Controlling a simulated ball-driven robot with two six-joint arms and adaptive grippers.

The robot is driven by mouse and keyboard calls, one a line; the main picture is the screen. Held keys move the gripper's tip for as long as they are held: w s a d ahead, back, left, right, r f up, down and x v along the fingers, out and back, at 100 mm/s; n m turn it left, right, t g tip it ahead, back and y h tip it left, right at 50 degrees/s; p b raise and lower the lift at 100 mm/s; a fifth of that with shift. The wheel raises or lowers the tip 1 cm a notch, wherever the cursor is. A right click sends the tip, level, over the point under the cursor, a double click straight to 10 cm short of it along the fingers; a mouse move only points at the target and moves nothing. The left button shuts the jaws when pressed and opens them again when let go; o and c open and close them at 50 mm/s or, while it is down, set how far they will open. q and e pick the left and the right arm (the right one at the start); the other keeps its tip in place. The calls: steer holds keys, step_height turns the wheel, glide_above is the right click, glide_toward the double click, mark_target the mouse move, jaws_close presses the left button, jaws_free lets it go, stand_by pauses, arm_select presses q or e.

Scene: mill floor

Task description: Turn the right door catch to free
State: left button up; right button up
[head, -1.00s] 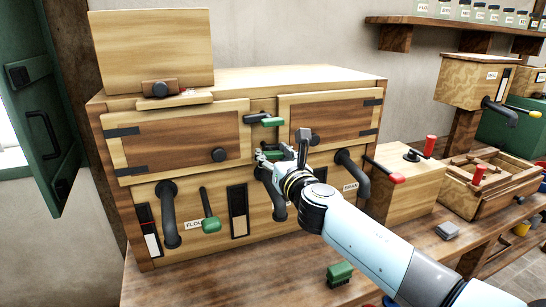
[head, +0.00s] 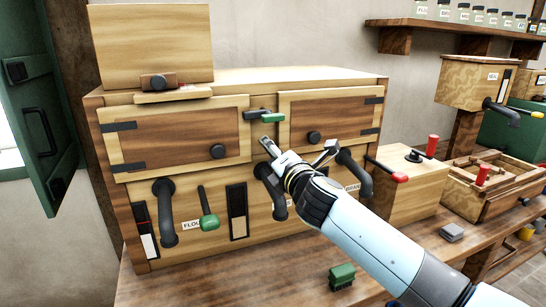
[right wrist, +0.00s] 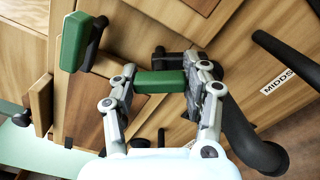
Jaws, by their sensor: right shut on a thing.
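Two catches with black pivots and green handles sit on the strip between the cabinet's two doors. The upper catch (head: 271,118) lies roughly level; it also shows in the right wrist view (right wrist: 73,42). The lower catch (right wrist: 160,82) has its green handle between the fingers of my right gripper (right wrist: 163,84), which is shut on it. In the right wrist view its handle lies at a clear angle to the upper one's. In the head view my right gripper (head: 267,146) mostly hides this lower catch. The right door (head: 325,115) is closed. My left gripper is not in view.
The left door (head: 180,135) is closed. Black curved pipes (head: 166,215) stick out of the cabinet front below, one close beside my right gripper. A green-handled lever (head: 209,221) hangs at the front. A green block (head: 342,276) lies on the bench.

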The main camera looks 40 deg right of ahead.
steer(key=shift+f+m+b, duration=0.1)
steer(key=shift+m+b, duration=0.3)
steer(key=shift+m, duration=0.7)
steer(key=o, duration=1.2)
steer(key=v, duration=1.2)
steer(key=shift+d, duration=0.1)
